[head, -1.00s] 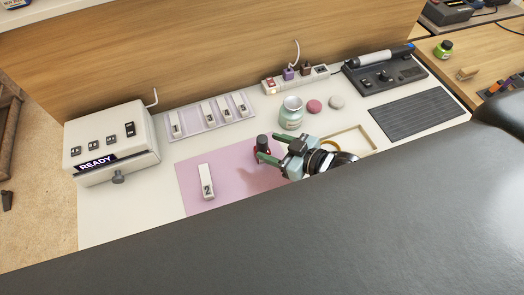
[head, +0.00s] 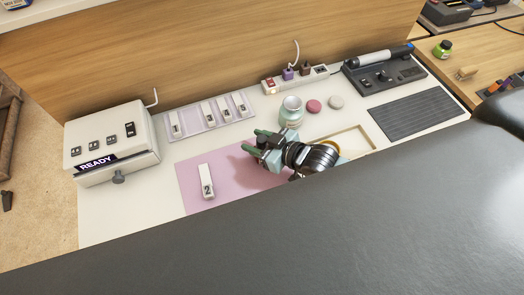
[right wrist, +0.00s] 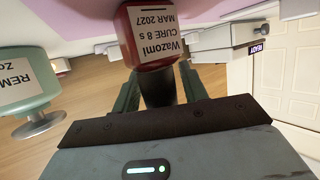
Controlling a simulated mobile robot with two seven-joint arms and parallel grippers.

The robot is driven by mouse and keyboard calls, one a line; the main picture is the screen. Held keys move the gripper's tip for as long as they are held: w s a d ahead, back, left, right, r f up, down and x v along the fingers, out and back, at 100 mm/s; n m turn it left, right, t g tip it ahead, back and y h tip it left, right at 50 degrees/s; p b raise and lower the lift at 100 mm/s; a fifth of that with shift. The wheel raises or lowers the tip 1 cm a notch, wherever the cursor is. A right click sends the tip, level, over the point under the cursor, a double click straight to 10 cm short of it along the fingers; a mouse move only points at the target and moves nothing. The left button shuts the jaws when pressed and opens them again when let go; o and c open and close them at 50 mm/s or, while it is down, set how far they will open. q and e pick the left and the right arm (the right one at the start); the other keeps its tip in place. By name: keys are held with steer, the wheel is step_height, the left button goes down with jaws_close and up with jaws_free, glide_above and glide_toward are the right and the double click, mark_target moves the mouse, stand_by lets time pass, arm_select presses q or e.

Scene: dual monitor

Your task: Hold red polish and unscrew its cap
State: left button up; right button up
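The red polish (right wrist: 151,40) is a red bottle with a white label, upside down in the right wrist view, where its lower part is cut off at the top. Its black cap (right wrist: 158,88) lies between the two green fingers of my right gripper (right wrist: 160,92). I cannot tell whether both fingers touch the cap. In the head view my right gripper (head: 255,140) is over the pink mat (head: 232,182), fingers pointing left, and hides the bottle. My left gripper is in neither view.
A white numbered block (head: 206,187) lies on the mat left of my gripper. A pale green jar (head: 291,116) stands close behind my right gripper. A white READY box (head: 112,150) is at the left. A wooden frame (head: 362,136) lies to the right.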

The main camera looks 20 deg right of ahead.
mark_target(258, 137)
steer(key=c, duration=0.8)
steer(key=shift+r, duration=0.85)
steer(key=shift+s+d+r, duration=0.1)
steer(key=shift+s+r, duration=0.05)
steer(key=shift+r, duration=0.35)
steer(key=shift+s+r, duration=0.15)
steer(key=shift+r, duration=0.35)
steer(key=s+d+r, duration=0.1)
steer(key=s+d, duration=0.4)
steer(key=s, duration=0.9)
steer(key=shift+s+d+r, duration=0.15)
steer(key=shift+s+d, duration=0.05)
steer(key=shift+s, duration=0.05)
steer(key=o, duration=0.3)
jaws_close()
